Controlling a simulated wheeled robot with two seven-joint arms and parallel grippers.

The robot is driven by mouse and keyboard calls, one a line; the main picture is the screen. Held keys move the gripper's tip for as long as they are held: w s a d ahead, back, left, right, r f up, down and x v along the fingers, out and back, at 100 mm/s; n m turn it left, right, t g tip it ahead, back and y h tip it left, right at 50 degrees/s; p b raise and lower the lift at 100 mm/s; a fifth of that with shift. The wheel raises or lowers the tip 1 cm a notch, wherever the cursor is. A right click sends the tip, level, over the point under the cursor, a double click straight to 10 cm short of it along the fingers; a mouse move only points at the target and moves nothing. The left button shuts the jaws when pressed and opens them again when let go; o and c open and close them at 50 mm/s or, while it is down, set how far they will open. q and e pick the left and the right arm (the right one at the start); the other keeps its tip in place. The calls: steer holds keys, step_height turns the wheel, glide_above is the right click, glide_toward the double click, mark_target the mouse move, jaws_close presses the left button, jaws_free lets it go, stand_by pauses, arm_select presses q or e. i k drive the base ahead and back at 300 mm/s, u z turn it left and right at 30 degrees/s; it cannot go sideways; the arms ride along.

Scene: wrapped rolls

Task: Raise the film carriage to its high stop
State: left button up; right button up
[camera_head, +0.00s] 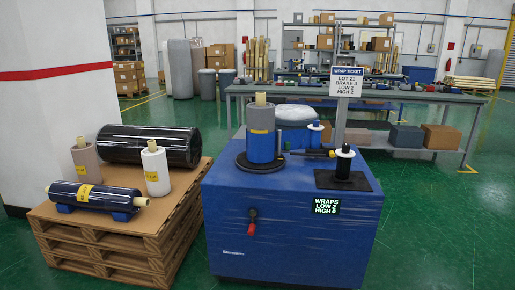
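A blue wrapping machine (290,225) stands in front of me. A roll with a grey upper part and a blue lower part (261,135) stands upright on its dark round turntable (262,163). At the right of the top, a short dark post with a white disc (345,151) rises from a black plate (343,180). A dark horizontal piece (312,152) reaches from the post toward the roll. I cannot tell which part is the film carriage or its height. A counter sign (326,206) reads WRAPS LOW 2 HIGH 0. Neither gripper is in view.
A red-knobbed lever (252,222) is on the machine's front. A ticket sign (346,82) reads LOT 21, BRAKE 3, LOW 2, HIGH 2. A wooden pallet stack (120,235) with several rolls stands left. A long table (420,108) is behind. Green floor (440,240) is clear at right.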

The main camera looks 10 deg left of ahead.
mark_target(326, 150)
steer(key=u, duration=0.8)
steer(key=i, duration=0.45)
steer(key=u, duration=0.7)
steer(key=i, duration=1.35)
steer(key=z, duration=0.65)
steer(key=i, duration=1)
steer(key=z, duration=1.2)
steer(key=i, duration=0.15)
steer(key=z, duration=0.15)
